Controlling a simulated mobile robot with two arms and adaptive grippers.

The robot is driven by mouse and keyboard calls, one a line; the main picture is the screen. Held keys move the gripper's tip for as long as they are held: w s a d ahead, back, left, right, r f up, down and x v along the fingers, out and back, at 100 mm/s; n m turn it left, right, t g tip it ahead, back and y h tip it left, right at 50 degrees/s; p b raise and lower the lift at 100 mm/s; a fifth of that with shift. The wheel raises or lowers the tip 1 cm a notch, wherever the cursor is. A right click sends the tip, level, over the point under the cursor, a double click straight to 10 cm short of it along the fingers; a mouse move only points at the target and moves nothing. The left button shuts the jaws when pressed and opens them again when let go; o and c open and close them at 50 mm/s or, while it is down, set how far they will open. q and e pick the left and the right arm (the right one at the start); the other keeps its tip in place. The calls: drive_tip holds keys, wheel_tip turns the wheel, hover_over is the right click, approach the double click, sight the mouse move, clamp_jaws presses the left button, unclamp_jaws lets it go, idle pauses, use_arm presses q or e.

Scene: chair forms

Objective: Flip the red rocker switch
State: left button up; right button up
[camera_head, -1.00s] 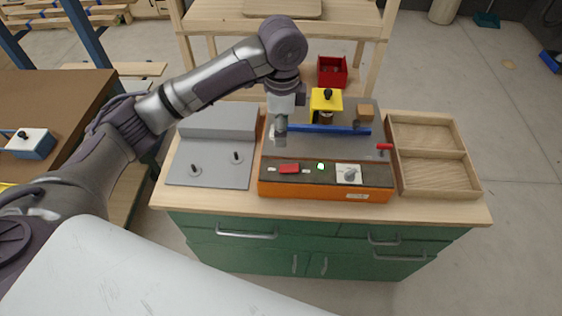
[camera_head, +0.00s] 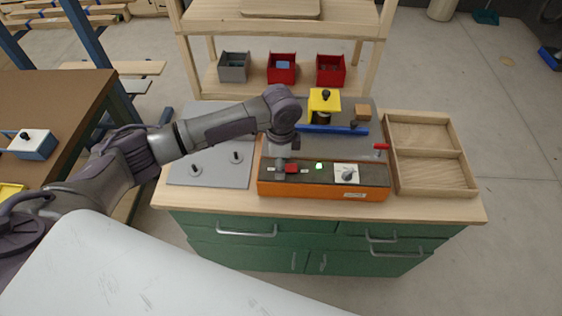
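The red rocker switch (camera_head: 292,169) sits on the dark top of the orange control box (camera_head: 325,191), left of a small green light (camera_head: 319,166) and a white plate with a grey knob (camera_head: 346,174). My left gripper (camera_head: 280,171) points down at the left end of the switch and covers part of it. It is too small to tell whether its fingers are open or shut, or whether it touches the switch. My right gripper is not in view.
Behind the box stand a blue bar (camera_head: 332,130), a yellow clamp block (camera_head: 324,103) and a small wooden block (camera_head: 362,111). An empty wooden tray (camera_head: 474,172) lies right. A grey plate with pegs (camera_head: 211,172) lies left, partly under my arm.

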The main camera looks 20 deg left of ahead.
use_arm(q)
drive_tip(key=shift+c, duration=0.3)
clamp_jaws()
drive_tip(key=y+p, duration=0.1)
drive_tip(key=p, duration=0.1)
drive_tip(key=r+y+p, duration=0.1)
drive_tip(key=shift+d+g+p, duration=0.3)
drive_tip(key=shift+d+p, duration=0.1)
drive_tip(key=shift+w+f+g+y+p, duration=0.1)
drive_tip(key=shift+f+g+y+p, duration=0.15)
drive_tip(key=shift+y, duration=0.75)
drive_tip(key=shift+c, duration=0.4)
unclamp_jaws()
drive_tip(key=shift+o, duration=0.7)
